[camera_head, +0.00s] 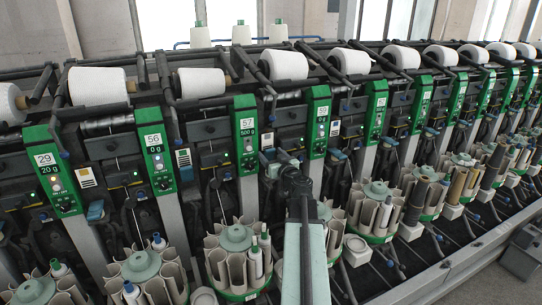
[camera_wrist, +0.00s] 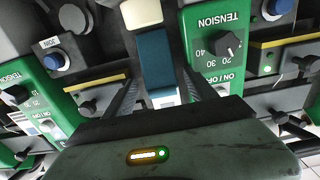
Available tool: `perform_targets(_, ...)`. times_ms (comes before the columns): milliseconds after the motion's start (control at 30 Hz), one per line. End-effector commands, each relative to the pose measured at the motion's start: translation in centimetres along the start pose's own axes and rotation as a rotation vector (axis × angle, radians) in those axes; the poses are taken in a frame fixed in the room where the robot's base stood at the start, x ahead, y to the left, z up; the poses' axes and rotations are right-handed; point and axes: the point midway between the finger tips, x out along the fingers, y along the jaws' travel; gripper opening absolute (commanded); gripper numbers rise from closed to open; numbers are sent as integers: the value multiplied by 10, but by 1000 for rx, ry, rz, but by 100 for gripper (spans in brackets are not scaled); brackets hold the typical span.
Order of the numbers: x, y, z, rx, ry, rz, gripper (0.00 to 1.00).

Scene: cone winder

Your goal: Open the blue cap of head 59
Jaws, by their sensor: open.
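In the head view, a green panel (camera_head: 319,121) whose small label seems to read 59 stands just behind and right of my gripper (camera_head: 290,172). In the wrist view, which shows the machine upside down, a dark blue cap (camera_wrist: 153,62) with a pale end lies in line with the gap of my gripper (camera_wrist: 164,92). The two dark fingers are apart, one to each side of the cap. I cannot tell if they touch it. In the head view my arm hides the fingertips and most of this spot.
In the wrist view, green tension panels with knobs (camera_wrist: 230,45) and a blue join button (camera_wrist: 53,62) flank the cap. In the head view, round bobbin magazines (camera_head: 237,240) stand in front of the heads. White yarn packages (camera_head: 284,65) line the top.

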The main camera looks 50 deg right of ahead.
Motion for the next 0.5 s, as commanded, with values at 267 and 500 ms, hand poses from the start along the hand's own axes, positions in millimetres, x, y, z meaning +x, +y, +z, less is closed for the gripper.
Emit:
perform_targets(267, 0, -1, 0, 0, 0, -1, 43)
perform_targets(500, 0, -1, 0, 0, 0, -1, 0)
